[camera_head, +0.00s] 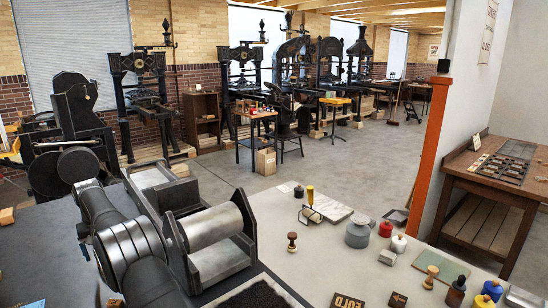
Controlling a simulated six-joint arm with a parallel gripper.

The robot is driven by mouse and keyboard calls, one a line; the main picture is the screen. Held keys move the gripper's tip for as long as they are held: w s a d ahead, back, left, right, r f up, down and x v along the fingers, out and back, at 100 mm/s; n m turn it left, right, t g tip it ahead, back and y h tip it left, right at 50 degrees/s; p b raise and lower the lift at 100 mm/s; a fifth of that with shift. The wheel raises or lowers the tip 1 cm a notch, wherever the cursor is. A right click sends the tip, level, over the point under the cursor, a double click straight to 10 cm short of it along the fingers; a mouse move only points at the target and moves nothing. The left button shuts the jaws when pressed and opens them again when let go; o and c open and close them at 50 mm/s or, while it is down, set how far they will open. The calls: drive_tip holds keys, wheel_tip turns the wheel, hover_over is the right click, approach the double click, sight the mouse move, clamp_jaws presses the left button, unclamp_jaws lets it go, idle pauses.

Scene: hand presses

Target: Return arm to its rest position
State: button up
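My arm shows at the lower left as thick, dark grey, rounded links with metallic bands (130,245). It runs down past the bottom edge of the picture. My gripper is not in view, so whether it is open, shut or holding something does not show. My arm hides part of the bench behind it. A small press with a pale grey roller (208,228) stands close to the right of the arm. Whether the arm touches it cannot be told.
An orange post (432,150) rises at the right. Bare bench lies between these items.

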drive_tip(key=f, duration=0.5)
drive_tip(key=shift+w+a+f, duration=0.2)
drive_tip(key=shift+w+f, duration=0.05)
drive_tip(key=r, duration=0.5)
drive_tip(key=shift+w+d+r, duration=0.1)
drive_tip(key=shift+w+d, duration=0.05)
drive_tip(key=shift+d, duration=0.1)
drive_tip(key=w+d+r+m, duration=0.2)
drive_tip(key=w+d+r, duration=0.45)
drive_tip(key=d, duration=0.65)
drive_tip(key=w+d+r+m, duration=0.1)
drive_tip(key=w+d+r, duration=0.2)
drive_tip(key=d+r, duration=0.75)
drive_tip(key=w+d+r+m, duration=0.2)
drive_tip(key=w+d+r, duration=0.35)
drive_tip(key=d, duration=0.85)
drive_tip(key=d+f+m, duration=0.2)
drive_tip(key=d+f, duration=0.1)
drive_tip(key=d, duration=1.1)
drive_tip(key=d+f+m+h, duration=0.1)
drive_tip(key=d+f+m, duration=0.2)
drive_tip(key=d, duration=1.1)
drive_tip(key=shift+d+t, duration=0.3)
